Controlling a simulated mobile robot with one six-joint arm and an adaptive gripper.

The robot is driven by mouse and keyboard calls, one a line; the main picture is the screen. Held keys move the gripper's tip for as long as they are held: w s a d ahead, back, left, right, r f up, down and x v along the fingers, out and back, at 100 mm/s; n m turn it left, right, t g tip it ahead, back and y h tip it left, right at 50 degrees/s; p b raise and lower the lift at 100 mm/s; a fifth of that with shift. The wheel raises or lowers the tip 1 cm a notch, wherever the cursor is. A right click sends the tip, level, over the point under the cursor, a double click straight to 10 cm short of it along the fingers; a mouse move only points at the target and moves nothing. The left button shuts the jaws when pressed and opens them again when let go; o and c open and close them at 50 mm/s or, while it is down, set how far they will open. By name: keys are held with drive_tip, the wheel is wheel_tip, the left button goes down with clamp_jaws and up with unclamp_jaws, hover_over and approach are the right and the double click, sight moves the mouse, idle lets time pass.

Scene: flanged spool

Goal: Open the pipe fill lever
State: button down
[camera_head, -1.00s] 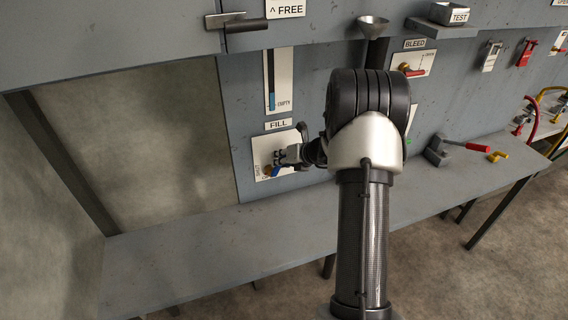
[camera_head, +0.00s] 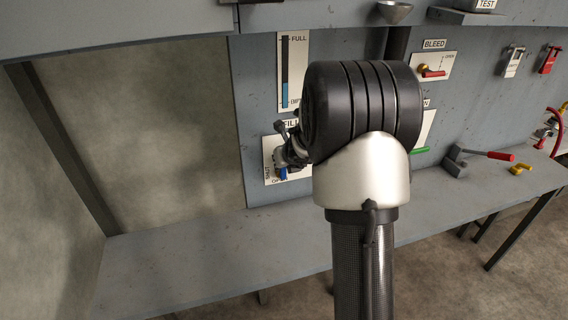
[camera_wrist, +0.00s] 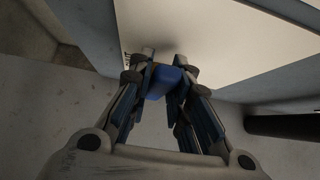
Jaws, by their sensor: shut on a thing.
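The pipe fill lever has a blue handle (camera_head: 282,174) on a white plate (camera_head: 269,158) under the FILL label, on the grey panel. My gripper (camera_head: 284,165) is at the plate and shut on the blue handle. In the wrist view the handle (camera_wrist: 160,81) sits between the two fingers of my gripper (camera_wrist: 163,84), close to the white plate (camera_wrist: 215,35). My wrist and arm cover the plate's right side and part of the FILL label. The lettering beside the lever is too small to read surely.
A level gauge (camera_head: 293,72) above shows blue in its lower part. The grey bench (camera_head: 225,245) runs below the panel, clear at left. A BLEED valve with a red handle (camera_head: 433,73) and a red-handled lever (camera_head: 490,155) are at right.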

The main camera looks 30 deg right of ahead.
drive_tip(key=c, duration=1.5)
unclamp_jaws()
drive_tip(key=v, duration=1.2)
drive_tip(key=shift+a, duration=0.1)
